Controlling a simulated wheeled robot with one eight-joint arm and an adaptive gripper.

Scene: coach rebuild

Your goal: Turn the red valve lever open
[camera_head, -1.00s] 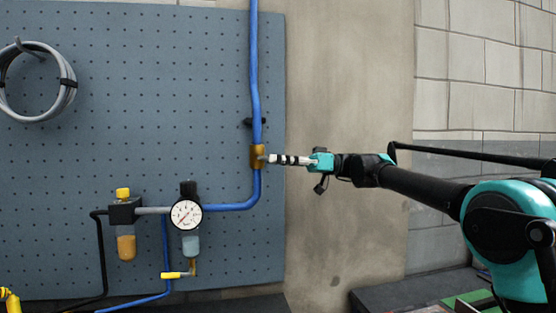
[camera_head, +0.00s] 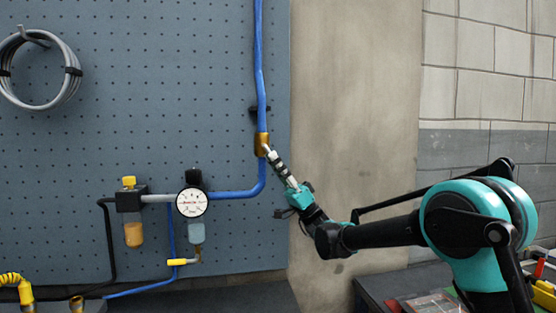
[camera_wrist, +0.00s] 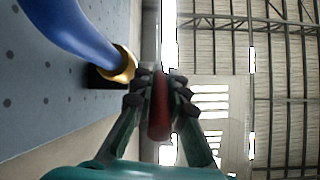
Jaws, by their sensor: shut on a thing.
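The brass valve (camera_head: 262,144) sits on the blue vertical pipe at the right part of the pegboard. Its lever slopes down to the right from the valve. The red lever grip (camera_wrist: 160,112) lies between my fingers in the wrist view; in the head view the fingers hide it. My gripper (camera_head: 280,166) is shut on the lever, below and right of the valve. In the wrist view, my gripper (camera_wrist: 160,88) has a finger on each side of the red grip, and the brass valve (camera_wrist: 123,65) is just left of them.
A round gauge (camera_head: 192,202) and a yellow-topped filter (camera_head: 131,212) are left of the valve. A grey hose coil (camera_head: 40,70) hangs at upper left. The beige wall strip (camera_head: 350,130) right of the pegboard is clear. Coloured items lie at lower right.

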